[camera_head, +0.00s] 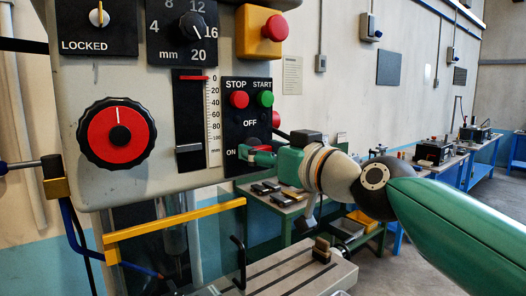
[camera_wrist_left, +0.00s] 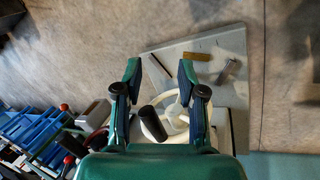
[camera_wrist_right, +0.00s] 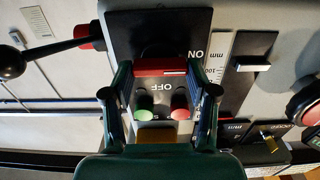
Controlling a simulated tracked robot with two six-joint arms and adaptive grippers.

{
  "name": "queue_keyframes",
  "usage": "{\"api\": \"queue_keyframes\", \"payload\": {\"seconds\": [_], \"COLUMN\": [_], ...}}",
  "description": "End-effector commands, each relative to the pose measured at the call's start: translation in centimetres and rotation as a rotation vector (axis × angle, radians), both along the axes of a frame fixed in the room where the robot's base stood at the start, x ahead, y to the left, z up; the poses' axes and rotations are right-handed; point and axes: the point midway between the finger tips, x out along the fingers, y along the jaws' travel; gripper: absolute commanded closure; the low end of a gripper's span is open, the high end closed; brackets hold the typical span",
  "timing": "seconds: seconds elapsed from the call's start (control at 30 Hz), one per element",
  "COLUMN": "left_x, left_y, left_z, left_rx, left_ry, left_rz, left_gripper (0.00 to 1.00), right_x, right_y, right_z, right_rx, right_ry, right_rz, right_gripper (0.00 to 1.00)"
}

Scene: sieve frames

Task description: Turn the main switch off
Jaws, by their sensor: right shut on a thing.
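The main switch is a dark round base with a red handle (camera_wrist_right: 160,68), on the black panel (camera_head: 232,108) below the STOP and START buttons. The OFF label is above it and ON is at its left in the head view. My right gripper (camera_head: 262,155) is shut on the handle. In the right wrist view, the handle lies level between my right fingertips (camera_wrist_right: 165,85), with one end towards the side of the ON label. In the head view the gripper hides most of the switch. My left gripper (camera_wrist_left: 160,75) is open and empty, seen only in the left wrist view.
A green START button (camera_head: 265,99) and a red STOP button (camera_head: 239,100) are close above the switch. A black lever with a red hub (camera_wrist_right: 88,37) is beside the panel. A yellow guard bar (camera_head: 175,218) and the machine table (camera_head: 300,270) are below.

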Motion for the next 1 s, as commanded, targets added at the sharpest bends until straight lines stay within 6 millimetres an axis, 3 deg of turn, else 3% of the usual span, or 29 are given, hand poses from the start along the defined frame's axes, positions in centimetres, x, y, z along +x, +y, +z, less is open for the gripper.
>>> {"api": "queue_keyframes", "payload": {"seconds": [0.47, 1.0], "left_x": [-0.02, -0.01], "left_y": [-0.02, -0.02], "left_z": [0.11, 0.69], "left_rx": [0.000, 0.000], "left_ry": [0.001, 0.000], "left_rz": [-0.001, -0.001], "left_gripper": [0.60, 0.60], "right_x": [-0.08, 0.07], "right_y": [-0.15, -0.33], "right_z": [-0.05, -0.13], "right_rx": [0.093, 0.473], "right_ry": [0.071, 0.346], "right_rz": [0.006, 0.004], "right_gripper": [0.77, 0.77]}}
